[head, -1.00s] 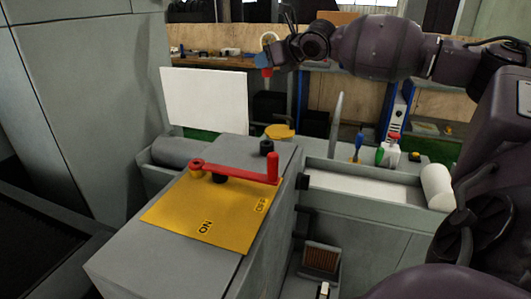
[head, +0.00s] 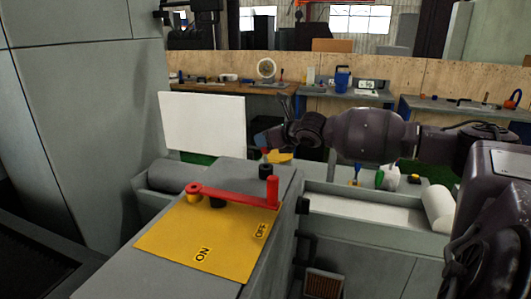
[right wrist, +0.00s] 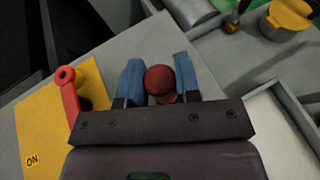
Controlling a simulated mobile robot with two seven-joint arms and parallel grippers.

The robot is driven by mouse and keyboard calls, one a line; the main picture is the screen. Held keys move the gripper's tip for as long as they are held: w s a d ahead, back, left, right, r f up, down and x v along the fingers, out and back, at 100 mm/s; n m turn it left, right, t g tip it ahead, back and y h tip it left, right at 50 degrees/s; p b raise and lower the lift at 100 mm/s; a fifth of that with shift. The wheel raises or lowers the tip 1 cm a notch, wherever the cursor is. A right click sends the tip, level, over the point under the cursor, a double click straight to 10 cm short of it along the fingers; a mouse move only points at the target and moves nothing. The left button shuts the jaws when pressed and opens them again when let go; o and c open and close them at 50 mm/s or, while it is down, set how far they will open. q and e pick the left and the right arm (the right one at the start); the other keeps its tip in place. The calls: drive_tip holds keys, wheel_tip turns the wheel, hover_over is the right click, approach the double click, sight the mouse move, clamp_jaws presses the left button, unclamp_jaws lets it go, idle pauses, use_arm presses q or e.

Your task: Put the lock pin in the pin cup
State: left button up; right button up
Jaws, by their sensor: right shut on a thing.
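My right gripper (head: 264,140) is shut on the red lock pin (head: 265,151), just above and behind a short black cylindrical post (head: 265,172) on the grey machine top. In the right wrist view, the pin's round red head (right wrist: 160,80) sits between the two blue fingers (right wrist: 160,84); its lower part is mostly hidden. A round yellow-topped container, apparently the pin cup (head: 282,156), stands behind the machine top, partly covered by my gripper. It also shows in the right wrist view (right wrist: 291,14), apart from the pin. My left gripper is not in view.
A white panel (head: 203,125) stands behind left. A grey trough (head: 365,212) with a white roll lies right. Green and blue items stand behind it.

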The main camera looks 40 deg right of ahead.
sight(266, 151)
drive_tip(key=shift+f, duration=2.05)
drive_tip(key=shift+f, duration=0.1)
drive_tip(key=o, duration=1)
